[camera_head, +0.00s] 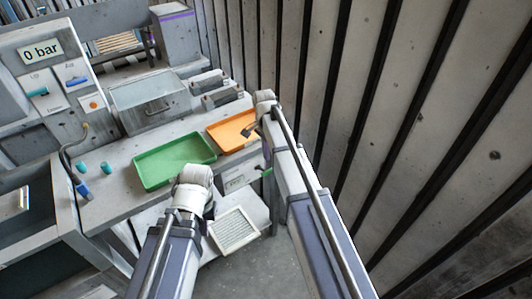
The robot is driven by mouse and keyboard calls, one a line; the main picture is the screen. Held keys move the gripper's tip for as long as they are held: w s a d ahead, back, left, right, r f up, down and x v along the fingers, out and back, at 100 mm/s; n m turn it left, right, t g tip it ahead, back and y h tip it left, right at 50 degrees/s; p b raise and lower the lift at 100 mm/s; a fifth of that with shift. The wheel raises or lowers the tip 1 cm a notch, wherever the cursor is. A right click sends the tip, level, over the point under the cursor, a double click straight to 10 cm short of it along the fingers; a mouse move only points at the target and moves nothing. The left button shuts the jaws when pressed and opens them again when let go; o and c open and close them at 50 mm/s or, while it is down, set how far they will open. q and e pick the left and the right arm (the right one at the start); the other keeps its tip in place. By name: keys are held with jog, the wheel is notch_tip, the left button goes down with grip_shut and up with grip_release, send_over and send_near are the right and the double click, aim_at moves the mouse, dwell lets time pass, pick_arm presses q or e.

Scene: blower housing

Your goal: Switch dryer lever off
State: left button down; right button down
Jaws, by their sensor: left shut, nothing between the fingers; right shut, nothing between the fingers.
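A wall panel with a "0 bar" display (41,51) stands at the left. It carries a teal lever (38,92) and a blue lever (76,83), both lying roughly sideways; their small labels are too blurred to read. A small green handle (266,172) shows at a labelled box (238,180) under the bench, partly behind my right arm. I cannot tell which of these is the dryer lever. My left gripper (208,208) is mostly hidden by its wrist, in front of the green tray. My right gripper (250,129) is shut and empty over the orange tray. Neither is at a lever.
A green tray (174,161) and an orange tray (232,132) lie on the grey bench (112,205). Teal pieces (106,167) and a blue-handled hose tool (83,190) are at its left. A white filter grille (234,230) sits below. A ribbed wall (400,130) bounds the right.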

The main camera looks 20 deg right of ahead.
jog(key=f+b, duration=0.5)
jog(key=f, duration=0.1)
jog(key=shift+s+f, duration=0.2)
jog(key=shift+s+d+f+t+b, duration=0.2)
jog(key=shift+s+f+t+b, duration=0.2)
jog(key=shift+s+b, duration=0.1)
notch_tip(320, 180, down, 10)
jog(key=s+t+y+b, duration=0.2)
jog(key=t+b, duration=0.6)
jog(key=b, duration=0.8)
jog(key=shift+s+d+y, duration=0.15)
jog(key=shift+d+y, duration=0.3)
jog(key=shift+y, duration=0.15)
jog(key=shift+s+r, duration=0.1)
jog(key=shift+s, duration=0.05)
